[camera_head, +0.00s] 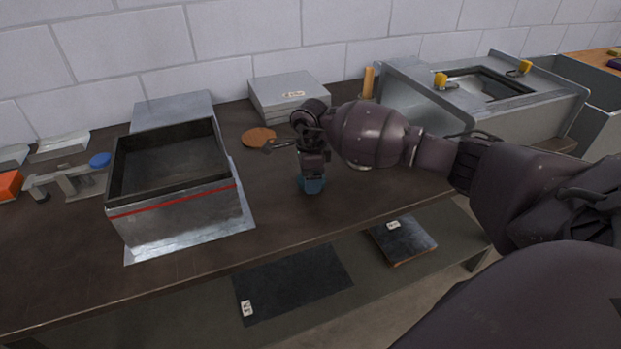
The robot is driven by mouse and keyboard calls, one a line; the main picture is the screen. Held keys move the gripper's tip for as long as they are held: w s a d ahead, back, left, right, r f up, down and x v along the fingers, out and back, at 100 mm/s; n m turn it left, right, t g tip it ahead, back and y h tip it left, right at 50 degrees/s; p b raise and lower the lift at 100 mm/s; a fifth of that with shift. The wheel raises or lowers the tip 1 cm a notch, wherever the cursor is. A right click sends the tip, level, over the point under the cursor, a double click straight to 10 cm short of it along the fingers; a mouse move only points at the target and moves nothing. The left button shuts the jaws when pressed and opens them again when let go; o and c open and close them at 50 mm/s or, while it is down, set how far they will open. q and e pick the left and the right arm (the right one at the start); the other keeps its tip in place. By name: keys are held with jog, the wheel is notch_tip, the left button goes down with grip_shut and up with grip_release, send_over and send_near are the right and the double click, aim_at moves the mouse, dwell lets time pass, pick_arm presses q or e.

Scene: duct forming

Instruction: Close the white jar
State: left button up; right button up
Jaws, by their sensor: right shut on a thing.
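My right arm reaches in from the right, and my right gripper (312,172) points down over the middle of the workbench. It is shut on a small blue thing (312,186) at or just above the bench top; I cannot tell whether this is a lid or something else. I see no clear white jar. A pale edge (352,167) shows below my right wrist, mostly hidden by the arm, and I cannot tell what it is. My left gripper is not in view.
An open metal box (180,208) with a red stripe stands left on the dark workbench (60,265). A brown disc (258,138) and grey flat boxes (285,95) lie behind. A metal machine (480,95) stands at right. The front bench edge between box and gripper is clear.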

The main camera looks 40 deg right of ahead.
notch_tip(320, 180, up, 19)
jog(key=p, duration=0.1)
dwell(0.6)
jog(key=s+a+f+n, duration=0.5)
jog(key=a+n, duration=0.3)
jog(key=n, duration=0.3)
jog(key=s+a+f+n, duration=0.5)
jog(key=s+a+n, duration=0.3)
jog(key=n, duration=0.4)
jog(key=shift+a+f, duration=0.25)
jog(key=shift+a, duration=0.2)
